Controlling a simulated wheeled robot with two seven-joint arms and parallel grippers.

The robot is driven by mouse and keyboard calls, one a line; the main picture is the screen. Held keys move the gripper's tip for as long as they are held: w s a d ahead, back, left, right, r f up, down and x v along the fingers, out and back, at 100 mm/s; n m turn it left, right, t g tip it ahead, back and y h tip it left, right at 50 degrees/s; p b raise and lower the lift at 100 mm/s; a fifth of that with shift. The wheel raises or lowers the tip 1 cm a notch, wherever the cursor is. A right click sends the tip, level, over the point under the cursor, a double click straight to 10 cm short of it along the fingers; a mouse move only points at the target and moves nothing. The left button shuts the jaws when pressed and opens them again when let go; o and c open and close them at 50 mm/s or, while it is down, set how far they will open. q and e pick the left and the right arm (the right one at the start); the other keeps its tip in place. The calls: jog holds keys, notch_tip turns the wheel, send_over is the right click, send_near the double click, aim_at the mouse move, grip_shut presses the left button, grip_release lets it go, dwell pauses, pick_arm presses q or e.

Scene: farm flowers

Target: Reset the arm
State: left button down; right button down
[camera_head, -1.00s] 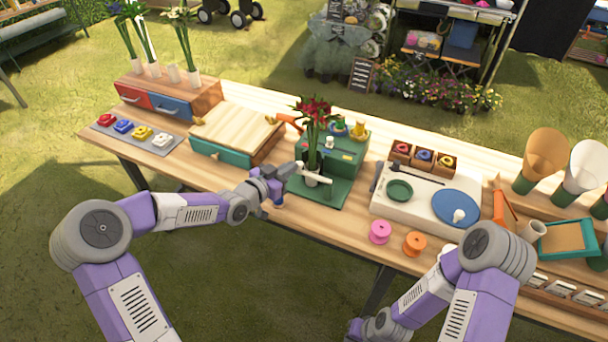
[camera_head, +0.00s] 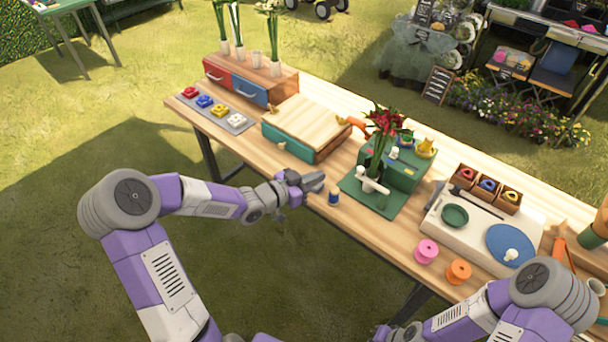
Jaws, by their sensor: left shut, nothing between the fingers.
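My left gripper (camera_head: 314,181) is shut and empty. It hangs over the front edge of the long wooden table (camera_head: 340,235), apart from the things on it. My right arm (camera_head: 440,318) comes in at the bottom right, and its gripper is not clearly visible there. The red flowers (camera_head: 385,120) stand upright in a white holder on the green stand (camera_head: 404,165), to the right of my left gripper.
A wooden board on a green drawer box (camera_head: 287,148) lies behind the left gripper. Pink (camera_head: 426,251) and orange (camera_head: 458,271) spools stand near the front edge. A white board with a blue disc (camera_head: 512,243) is at the right. Grass in front of the table is free.

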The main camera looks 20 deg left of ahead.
pick_arm(q)
jog(key=shift+a+p+v, duration=0.3)
jog(key=shift+v, duration=1.25)
